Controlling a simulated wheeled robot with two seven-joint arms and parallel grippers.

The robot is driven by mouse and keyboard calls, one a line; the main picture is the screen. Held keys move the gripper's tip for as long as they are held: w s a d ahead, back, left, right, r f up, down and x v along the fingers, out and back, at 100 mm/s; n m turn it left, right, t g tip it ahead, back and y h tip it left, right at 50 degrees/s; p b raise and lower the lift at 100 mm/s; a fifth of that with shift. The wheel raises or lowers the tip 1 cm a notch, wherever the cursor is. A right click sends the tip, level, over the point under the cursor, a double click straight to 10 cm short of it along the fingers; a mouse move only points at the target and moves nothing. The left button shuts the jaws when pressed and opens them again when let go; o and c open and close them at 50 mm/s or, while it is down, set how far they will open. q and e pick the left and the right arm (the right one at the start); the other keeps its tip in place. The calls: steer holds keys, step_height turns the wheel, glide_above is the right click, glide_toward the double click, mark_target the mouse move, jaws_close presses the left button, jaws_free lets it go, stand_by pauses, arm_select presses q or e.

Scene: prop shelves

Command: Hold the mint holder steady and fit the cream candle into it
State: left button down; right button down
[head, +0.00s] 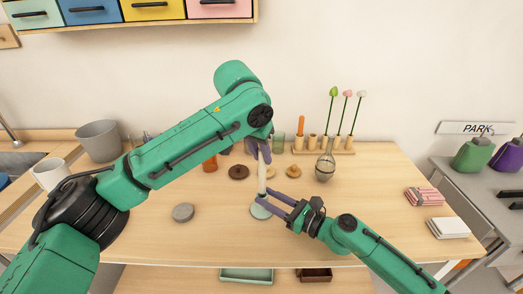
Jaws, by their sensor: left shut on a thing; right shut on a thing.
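The cream candle (262,174) is upright near the middle of the table, below my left gripper (260,148). That gripper reaches down from above and is shut on the candle's upper part, partly hiding it. The mint holder (260,211) is directly beneath the candle, with its round pale green base low over or on the tabletop. My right gripper (272,202) comes in from the right and is shut on the holder, its purple fingers covering part of it. The candle's lower end meets the holder area; I cannot tell whether it is inside the holder.
A grey round disc (183,212) lies to the left on the wooden table (370,220). Pink striped cloths (425,197) and a white stack (447,227) lie at the right.

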mark_target(260, 163)
arm_select(q)
steer(key=shift+f, duration=0.55)
stand_by(1.1)
steer(key=shift+f, duration=0.35)
steer(key=shift+f, duration=0.35)
stand_by(0.3)
steer(key=shift+f, duration=0.6)
steer(key=c, duration=0.7)
jaws_free()
steer(key=shift+o, duration=0.2)
steer(key=shift+r, duration=0.1)
